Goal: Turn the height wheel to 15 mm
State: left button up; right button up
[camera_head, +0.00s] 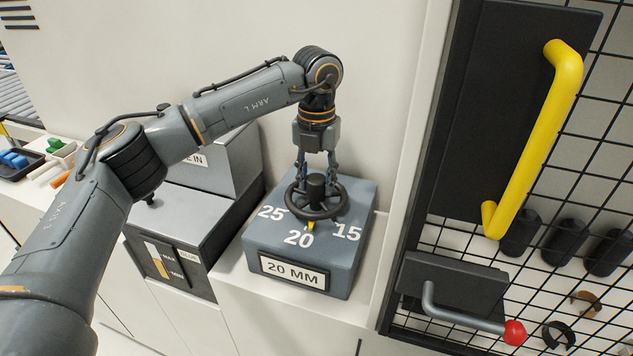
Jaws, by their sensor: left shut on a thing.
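The height wheel (343,206) is a dark handwheel with a raised hub on a blue-grey box (258,238). The numbers 25, 20 and 15 are printed on the box top. The yellow pointer (310,226) on the wheel points at 20, and a label (294,273) on the box front reads 20 MM. My left gripper (316,174) comes down from above and is shut on the wheel, its fingers at the hub and partly hiding the wheel's far side. My right gripper is not in view.
A grey glue unit (185,222) with a level gauge stands left of the box. To the right are a tall yellow handle (533,135), a lever with a red knob (515,333) and a black wire grid. A tray of small parts (28,160) lies far left.

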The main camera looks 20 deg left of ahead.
aim_at(315, 178)
pick_arm(q)
jog(key=n+b, duration=0.2)
jog(key=n, duration=0.2)
jog(key=shift+f+n, duration=0.1)
jog(key=shift+n, duration=0.2)
jog(key=shift+a+n+b, duration=0.1)
jog(key=shift+n+b, duration=0.85)
jog(key=shift+n, duration=1.65)
jog(key=o, duration=1.2)
jog(key=shift+r, duration=0.3)
notch_tip(315, 178, up, 12)
jog(key=shift+f, duration=0.15)
jog(key=shift+f, duration=0.1)
